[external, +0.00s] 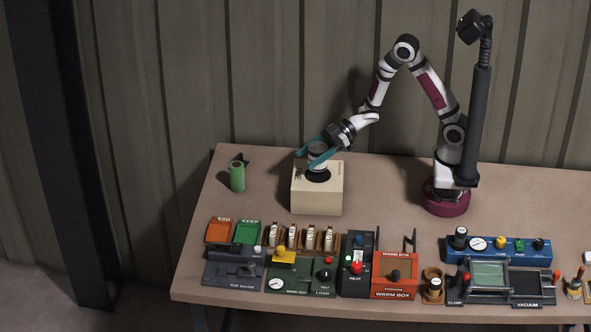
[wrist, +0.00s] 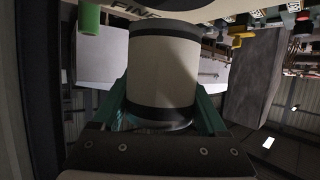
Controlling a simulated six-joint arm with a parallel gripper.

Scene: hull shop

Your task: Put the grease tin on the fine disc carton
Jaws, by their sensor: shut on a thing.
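The grease tin (external: 317,150) is a pale cylinder with dark bands at its ends. My gripper (external: 317,154) is shut on it, and its teal fingers hold the tin's sides. In the wrist view the tin (wrist: 163,75) fills the middle between the fingers. The fine disc carton (external: 316,201) is a cream box standing on the bench, with a dark round patch on its top. The tin is over the carton's top; I cannot tell whether it touches. Part of the carton, lettered "FINE" (wrist: 135,11), shows beyond the tin in the wrist view.
A green cylinder (external: 237,177) stands left of the carton. Orange and green trays (external: 246,232), small bottles, a red warm box (external: 394,275) and other devices line the bench front. The bench between the carton and my base is clear.

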